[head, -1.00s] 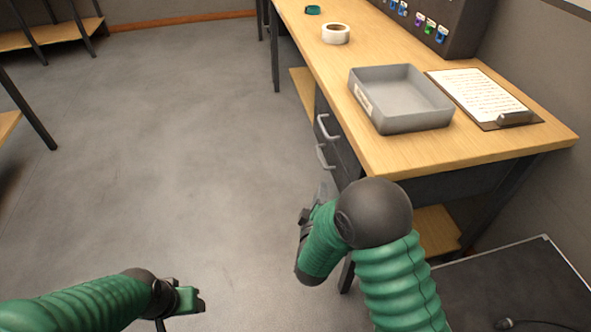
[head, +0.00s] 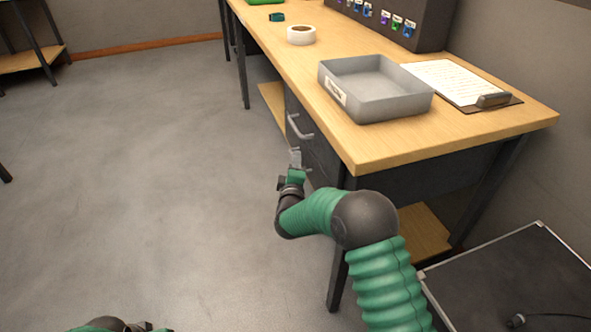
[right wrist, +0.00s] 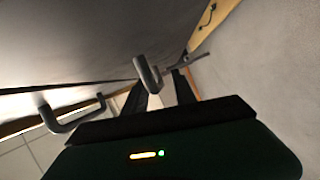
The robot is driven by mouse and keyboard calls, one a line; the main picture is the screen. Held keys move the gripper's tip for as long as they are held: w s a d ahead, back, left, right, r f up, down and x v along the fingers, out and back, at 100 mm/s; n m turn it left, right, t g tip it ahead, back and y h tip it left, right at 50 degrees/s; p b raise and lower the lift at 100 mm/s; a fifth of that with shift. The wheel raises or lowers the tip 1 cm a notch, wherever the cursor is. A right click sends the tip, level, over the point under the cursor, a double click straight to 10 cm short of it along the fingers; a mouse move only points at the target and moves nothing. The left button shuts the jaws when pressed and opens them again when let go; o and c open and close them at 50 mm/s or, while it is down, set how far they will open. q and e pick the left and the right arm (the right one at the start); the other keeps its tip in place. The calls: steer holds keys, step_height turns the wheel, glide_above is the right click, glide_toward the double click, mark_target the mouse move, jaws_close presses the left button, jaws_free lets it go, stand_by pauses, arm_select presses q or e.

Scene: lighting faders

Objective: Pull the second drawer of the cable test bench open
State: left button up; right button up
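The cable test bench (head: 400,146) has dark drawers under its left side. The upper drawer handle (head: 300,128) is a pale bar in plain view. The second drawer front (head: 322,172) lies below it and looks closed; its handle is mostly hidden behind my right gripper (head: 295,160). In the right wrist view, the two dark fingers of the right gripper (right wrist: 160,92) stand apart, with a grey handle (right wrist: 148,72) at the gap between their tips. Another handle (right wrist: 62,120) shows to the left. I cannot tell whether the fingers touch the handle. My left gripper (head: 145,327) is barely in view at the bottom edge.
On the bench stand a grey tray (head: 420,104), a clipboard (head: 455,80) and a white tape roll (head: 301,35). A dark bench leg (head: 340,255) stands beside my right arm. A dark flat platform (head: 520,275) lies at the lower right. The floor to the left is clear.

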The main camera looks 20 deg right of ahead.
steer(key=shift+w+d, duration=0.1)
steer(key=shift+w, duration=0.2)
steer(key=shift+r, duration=0.1)
steer(key=shift+c, duration=0.2)
jaws_close()
steer(key=shift+s+f, duration=0.1)
steer(key=shift+f, duration=0.15)
stand_by(0.8)
